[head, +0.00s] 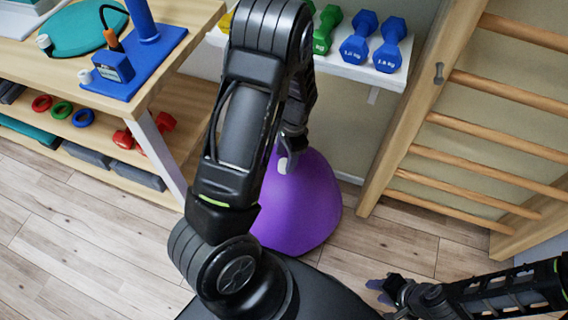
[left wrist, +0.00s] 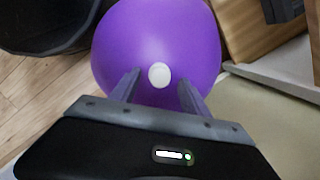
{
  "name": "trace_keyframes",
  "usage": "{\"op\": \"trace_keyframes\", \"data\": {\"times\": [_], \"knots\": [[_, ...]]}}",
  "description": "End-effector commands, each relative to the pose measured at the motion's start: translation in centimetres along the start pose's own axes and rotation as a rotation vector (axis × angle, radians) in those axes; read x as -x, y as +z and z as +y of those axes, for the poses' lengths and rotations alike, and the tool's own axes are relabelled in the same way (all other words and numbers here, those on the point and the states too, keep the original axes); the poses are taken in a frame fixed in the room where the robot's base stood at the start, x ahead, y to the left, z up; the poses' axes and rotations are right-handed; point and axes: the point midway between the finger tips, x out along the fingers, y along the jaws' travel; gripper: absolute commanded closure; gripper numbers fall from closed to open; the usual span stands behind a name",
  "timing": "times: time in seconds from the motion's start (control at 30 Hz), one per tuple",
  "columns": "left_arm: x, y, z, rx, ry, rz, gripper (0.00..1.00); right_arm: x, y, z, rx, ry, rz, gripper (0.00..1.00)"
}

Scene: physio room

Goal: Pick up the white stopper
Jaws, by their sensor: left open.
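The white stopper (left wrist: 159,75) is a small round disc on the purple exercise ball (left wrist: 190,35) in the left wrist view. In the head view a small pale spot (head: 284,165) shows at the upper part of the purple ball (head: 305,205), partly hidden by my left arm. My left gripper (left wrist: 158,88) is open, with a finger on either side of the stopper in the left wrist view. Its fingers do not appear to touch the stopper. In the head view my left gripper (head: 290,148) is mostly hidden behind its own arm. My right gripper (head: 382,290) is low at the right, away from the ball.
A wooden table (head: 185,45) with blue equipment stands at the left, with a lower shelf of rings and red dumbbells. A white shelf (head: 350,70) holds green and blue dumbbells behind the ball. Wooden wall bars (head: 480,140) stand at the right. Floor right of the ball is clear.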

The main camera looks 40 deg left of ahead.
Motion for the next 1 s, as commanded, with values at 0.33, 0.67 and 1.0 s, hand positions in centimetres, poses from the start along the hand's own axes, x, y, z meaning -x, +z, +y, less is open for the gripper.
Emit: {"op": "trace_keyframes", "data": {"times": [0.33, 0.67, 1.0], "knots": [[-1.25, 0.01, -0.05, 0.001, -0.001, 0.001, 0.46, -0.20, 0.00, 0.07, 0.000, 0.000, 0.000, 0.64], [-1.23, 0.00, -0.04, 0.001, -0.001, 0.001, 0.46, -0.20, 0.00, 0.07, 0.000, 0.000, 0.000, 0.64], [-1.23, 0.01, -0.04, 0.001, -0.001, 0.001, 0.69, -0.20, 0.00, 0.08, 0.000, 0.000, 0.000, 0.64]]}}
